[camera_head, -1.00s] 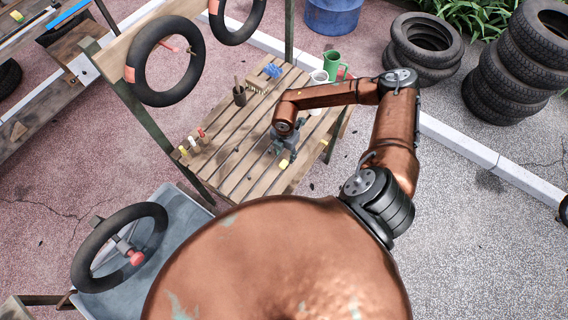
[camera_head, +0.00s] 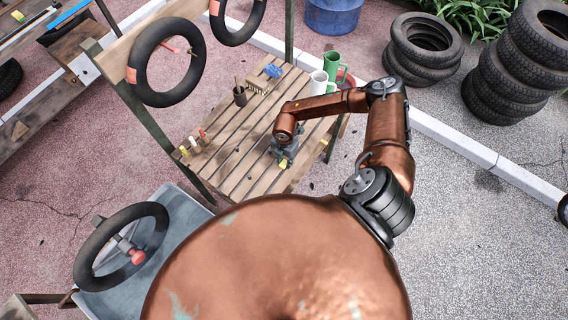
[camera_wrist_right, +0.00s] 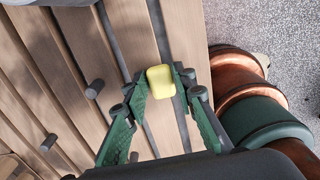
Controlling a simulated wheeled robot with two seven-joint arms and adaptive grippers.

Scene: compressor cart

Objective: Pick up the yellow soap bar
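The yellow soap bar (camera_head: 283,163) lies near the front edge of the slatted wooden table (camera_head: 240,165). My right gripper (camera_head: 286,153) is over it, pointing down. In the right wrist view, the soap bar (camera_wrist_right: 161,81) sits between the tips of the two green fingers of the right gripper (camera_wrist_right: 161,76). One finger is close on each side; whether they touch the soap cannot be told. The fingers are spread by about the soap's width and look open. My left gripper is not in view.
On the table stand a dark pot (camera_head: 240,96), a brush (camera_head: 257,86) with a blue thing (camera_head: 272,71), a white mug (camera_head: 319,83), a green mug (camera_head: 332,68) and small coloured items (camera_head: 193,143). A tube (camera_head: 166,60) hangs over the left side.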

